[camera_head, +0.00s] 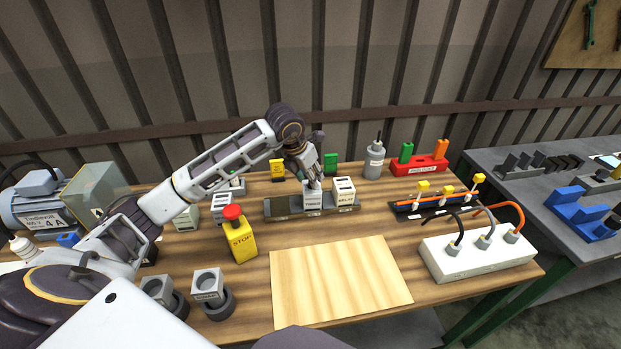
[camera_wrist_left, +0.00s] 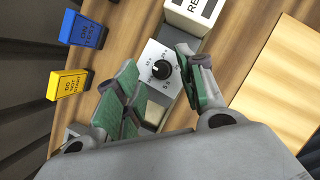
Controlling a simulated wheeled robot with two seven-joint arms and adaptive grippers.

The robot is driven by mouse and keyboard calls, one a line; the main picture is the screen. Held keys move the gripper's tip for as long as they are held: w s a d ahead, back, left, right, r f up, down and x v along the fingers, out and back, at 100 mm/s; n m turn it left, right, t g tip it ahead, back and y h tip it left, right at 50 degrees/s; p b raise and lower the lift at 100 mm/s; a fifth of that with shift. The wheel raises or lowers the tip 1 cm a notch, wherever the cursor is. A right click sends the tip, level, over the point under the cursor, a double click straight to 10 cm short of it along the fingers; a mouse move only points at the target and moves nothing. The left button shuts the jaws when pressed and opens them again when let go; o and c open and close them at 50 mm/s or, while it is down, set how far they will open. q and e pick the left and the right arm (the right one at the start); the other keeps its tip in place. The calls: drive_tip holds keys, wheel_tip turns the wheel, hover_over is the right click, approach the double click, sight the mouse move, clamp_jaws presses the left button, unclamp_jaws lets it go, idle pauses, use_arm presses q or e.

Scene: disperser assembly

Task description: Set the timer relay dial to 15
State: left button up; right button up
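The timer relay (camera_head: 312,201) is a pale block on a dark rail in the middle of the table, labelled on its front. In the left wrist view its white face carries a black round dial (camera_wrist_left: 161,69) with a scale around it; the numbers and pointer setting are too small to read surely. My left gripper (camera_head: 313,182) is above the relay, pointing down. In the wrist view its two green-padded fingers (camera_wrist_left: 160,95) are apart, one on each side of the dial's line, with a gap visible between them. Whether they touch the dial cannot be told. My right gripper is not in view.
A second block marked RELAY (camera_head: 343,191) stands right beside the timer. A yellow stop button (camera_head: 239,237) stands to the left, a bare wooden board (camera_head: 340,283) lies in front, and a white socket strip (camera_head: 475,256) is at right.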

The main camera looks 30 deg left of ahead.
use_arm(q)
drive_tip(key=d+v, duration=0.1)
drive_tip(key=v, duration=0.9)
drive_tip(key=shift+s+a, duration=0.15)
drive_tip(key=shift+a, duration=0.35)
